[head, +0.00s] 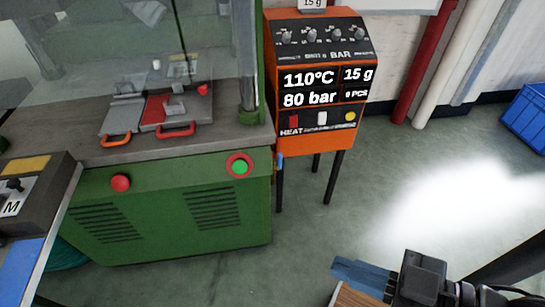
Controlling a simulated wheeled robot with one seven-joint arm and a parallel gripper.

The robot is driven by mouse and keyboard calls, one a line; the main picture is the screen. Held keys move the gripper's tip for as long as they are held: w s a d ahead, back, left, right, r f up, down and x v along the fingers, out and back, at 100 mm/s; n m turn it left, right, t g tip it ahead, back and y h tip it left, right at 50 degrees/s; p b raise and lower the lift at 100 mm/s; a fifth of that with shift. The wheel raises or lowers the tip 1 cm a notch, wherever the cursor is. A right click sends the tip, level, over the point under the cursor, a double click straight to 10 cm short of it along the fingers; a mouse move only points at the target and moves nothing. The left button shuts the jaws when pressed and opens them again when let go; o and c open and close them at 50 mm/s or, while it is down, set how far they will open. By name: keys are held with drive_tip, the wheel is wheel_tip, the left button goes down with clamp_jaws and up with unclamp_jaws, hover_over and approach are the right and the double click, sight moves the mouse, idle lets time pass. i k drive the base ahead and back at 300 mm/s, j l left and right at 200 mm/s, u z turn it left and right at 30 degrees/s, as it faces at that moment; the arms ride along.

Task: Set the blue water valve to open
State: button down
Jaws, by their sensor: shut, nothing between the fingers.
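A small blue part (279,160) shows at the right side of the green machine (150,235), just below its worktop and beside the orange control box. It looks like the blue water valve's handle, mostly seen edge-on, and its open or closed setting cannot be told. My gripper (345,270) is at the bottom right, with bluish fingers pointing left. It is shut and empty, well apart from the blue part, over the floor.
The orange control box (318,90) stands on thin dark legs right of the machine. A red button (120,183) and a green button (239,167) are on the machine's front. A blue crate (525,115) is at far right. Floor between is clear.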

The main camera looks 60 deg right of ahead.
sight(280, 154)
drive_tip(key=l+z, duration=0.25)
drive_tip(key=z, duration=0.15)
drive_tip(key=k+l+z, duration=0.1)
drive_tip(key=l+z, duration=0.4)
drive_tip(key=z, duration=0.25)
drive_tip(key=l+z, duration=0.35)
drive_tip(key=j, duration=0.1)
